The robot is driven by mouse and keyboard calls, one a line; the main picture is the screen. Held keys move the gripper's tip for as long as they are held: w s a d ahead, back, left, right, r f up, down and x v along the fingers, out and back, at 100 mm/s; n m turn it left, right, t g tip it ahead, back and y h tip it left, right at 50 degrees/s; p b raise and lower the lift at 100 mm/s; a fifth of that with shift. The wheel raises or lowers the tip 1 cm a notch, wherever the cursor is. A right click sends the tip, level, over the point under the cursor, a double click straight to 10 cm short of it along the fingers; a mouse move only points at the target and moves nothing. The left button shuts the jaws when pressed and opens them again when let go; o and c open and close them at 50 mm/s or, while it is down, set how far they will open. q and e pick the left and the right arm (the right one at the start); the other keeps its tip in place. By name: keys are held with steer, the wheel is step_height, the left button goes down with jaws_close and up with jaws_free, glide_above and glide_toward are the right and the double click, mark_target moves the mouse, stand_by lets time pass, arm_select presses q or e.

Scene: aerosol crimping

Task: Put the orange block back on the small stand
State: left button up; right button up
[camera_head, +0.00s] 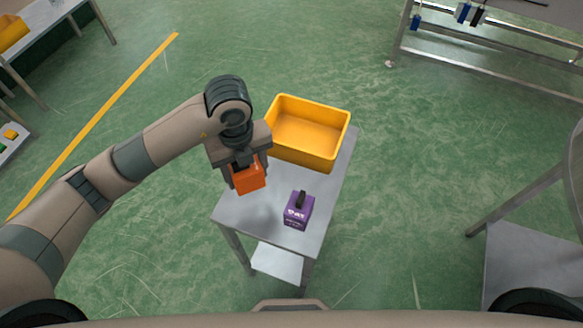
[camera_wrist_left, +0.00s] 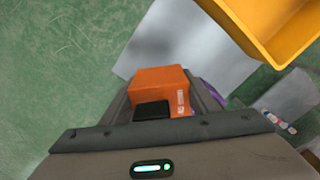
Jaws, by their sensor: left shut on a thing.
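An orange block (camera_head: 249,178) is held in my left gripper (camera_head: 247,184), above the left part of the small stand (camera_head: 326,211). In the left wrist view the orange block (camera_wrist_left: 158,82) sits between the fingers of the left gripper (camera_wrist_left: 165,95), with the grey stand top (camera_wrist_left: 160,45) beyond it. A faint shadow lies on the stand top below the block, and the block looks clear of the surface. My right gripper is not in view.
A yellow bin (camera_head: 310,130) stands on the far part of the stand. A purple box with a dark top piece (camera_head: 298,211) stands on its near part. Bare stand top lies between and left of them. A metal table (camera_head: 525,270) stands at the right.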

arm_select(q)
steer(key=p, duration=0.2)
glide_above(253, 199)
step_height(253, 199, down, 5)
steer(key=shift+s+r, duration=0.1)
steer(key=shift+f, duration=0.7)
steer(key=shift+f, duration=0.1)
step_height(253, 199, down, 2)
steer(key=shift+f+p, duration=0.25)
steer(key=shift+p, duration=0.05)
steer(key=shift+f, duration=0.5)
steer(key=shift+f, duration=0.2)
